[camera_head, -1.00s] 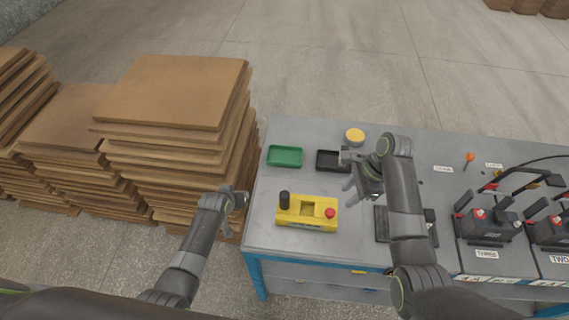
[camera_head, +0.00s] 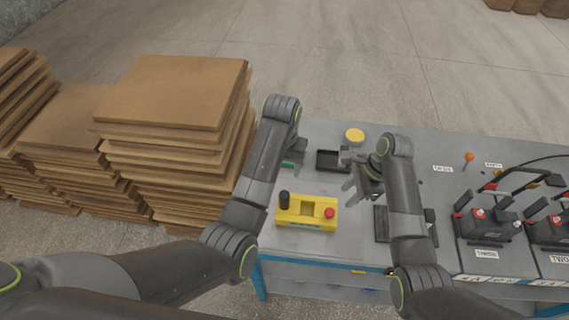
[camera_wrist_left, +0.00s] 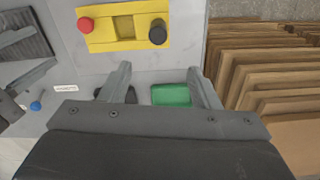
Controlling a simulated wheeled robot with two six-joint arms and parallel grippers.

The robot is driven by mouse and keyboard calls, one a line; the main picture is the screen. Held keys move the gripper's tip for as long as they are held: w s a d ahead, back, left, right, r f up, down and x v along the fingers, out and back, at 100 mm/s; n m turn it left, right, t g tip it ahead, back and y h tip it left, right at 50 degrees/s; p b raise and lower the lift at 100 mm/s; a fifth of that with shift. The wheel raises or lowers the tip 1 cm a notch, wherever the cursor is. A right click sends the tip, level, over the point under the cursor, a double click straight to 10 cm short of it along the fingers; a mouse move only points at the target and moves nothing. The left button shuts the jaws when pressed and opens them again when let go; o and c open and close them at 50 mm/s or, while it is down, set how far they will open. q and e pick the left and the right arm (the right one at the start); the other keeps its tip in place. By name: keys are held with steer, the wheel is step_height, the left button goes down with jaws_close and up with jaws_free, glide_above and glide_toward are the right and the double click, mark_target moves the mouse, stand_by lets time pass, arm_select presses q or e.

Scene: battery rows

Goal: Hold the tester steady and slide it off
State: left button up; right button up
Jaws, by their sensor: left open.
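The yellow tester (camera_head: 306,212) lies flat on the grey workbench, with a black knob at its left end and a red button at its right. It also shows at the top of the left wrist view (camera_wrist_left: 125,29). My left gripper (camera_wrist_left: 158,70) is open and empty, above the tray area on the far side of the tester. In the head view my left forearm mostly hides it. My right gripper (camera_head: 358,188) is beside the tester, up and to its right, with its fingers apart and nothing seen between them. Neither gripper touches the tester.
A green tray (camera_wrist_left: 171,94) is mostly hidden by my left arm in the head view. A black tray (camera_head: 331,160) and yellow disc (camera_head: 354,135) lie behind the tester. Batteries (camera_head: 487,225) stand at right. Board stacks (camera_head: 172,92) rise close to the bench's left edge.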

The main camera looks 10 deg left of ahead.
mark_target(284, 200)
arm_select(q)
steer(key=f, duration=1.6)
steer(key=shift+s+d+f, duration=0.15)
steer(key=shift+s+f, duration=0.05)
jaws_close()
stand_by(0.9)
